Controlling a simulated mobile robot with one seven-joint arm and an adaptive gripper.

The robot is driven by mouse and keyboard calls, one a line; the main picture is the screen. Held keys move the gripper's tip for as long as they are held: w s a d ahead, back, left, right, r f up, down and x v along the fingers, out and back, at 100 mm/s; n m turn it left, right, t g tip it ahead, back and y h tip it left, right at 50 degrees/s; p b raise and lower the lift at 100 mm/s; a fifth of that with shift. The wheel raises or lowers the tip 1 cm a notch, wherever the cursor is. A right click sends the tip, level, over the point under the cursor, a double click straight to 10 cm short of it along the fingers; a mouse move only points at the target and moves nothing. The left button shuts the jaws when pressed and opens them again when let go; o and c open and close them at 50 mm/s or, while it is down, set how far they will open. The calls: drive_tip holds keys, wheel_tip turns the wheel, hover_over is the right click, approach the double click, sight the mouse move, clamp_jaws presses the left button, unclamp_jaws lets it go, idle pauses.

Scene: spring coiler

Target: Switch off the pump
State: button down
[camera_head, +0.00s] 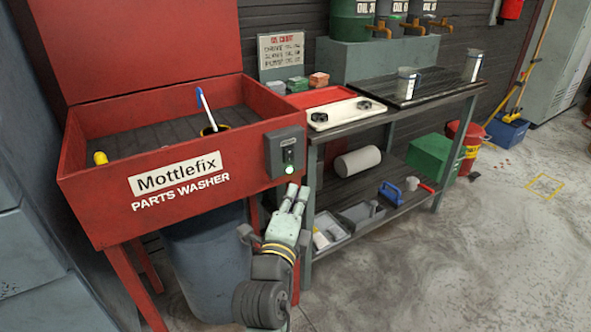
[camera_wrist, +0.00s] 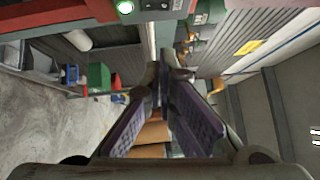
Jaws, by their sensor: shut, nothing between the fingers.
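The red Mottlefix parts washer (camera_head: 82,193) stands at the left in the head view. A dark grey switch box (camera_head: 270,152) is fixed to the right end of its front. The box has a small switch (camera_head: 288,154) and a lit green lamp (camera_head: 289,169) below it. The lit lamp also shows at the top edge of the wrist view (camera_wrist: 125,6). My gripper (camera_head: 297,191) is shut and empty, with its fingertips just below the lamp in the picture. I cannot tell whether they touch the box. In the wrist view the fingers (camera_wrist: 167,68) meet at their tips.
A workbench (camera_head: 372,116) with a lower shelf stands right of the washer, holding a red tray (camera_head: 318,97) and metal jugs (camera_head: 407,84). A brush (camera_head: 206,108) stands in the washer's basin. A blue-grey drum (camera_head: 205,260) is under it.

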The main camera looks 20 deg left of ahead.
sight(289, 155)
drive_tip(key=shift+w+a+r+p, duration=0.2)
drive_tip(key=shift+w+a+p, duration=0.5)
drive_tip(key=shift+w, duration=1)
drive_tip(key=shift+w+a+r+p, duration=0.2)
drive_tip(key=shift+w+a+p, duration=0.5)
drive_tip(key=shift+w, duration=1)
drive_tip(key=shift+w+a+r+p, duration=0.2)
drive_tip(key=shift+w+a+p, duration=0.5)
drive_tip(key=shift+w, duration=1)
drive_tip(key=shift+w+a+r+n+g+p, duration=0.2)
drive_tip(key=shift+n+g+p, duration=0.1)
drive_tip(key=shift+p, duration=0.15)
drive_tip(key=shift+f, duration=0.1)
drive_tip(key=shift+d, duration=0.2)
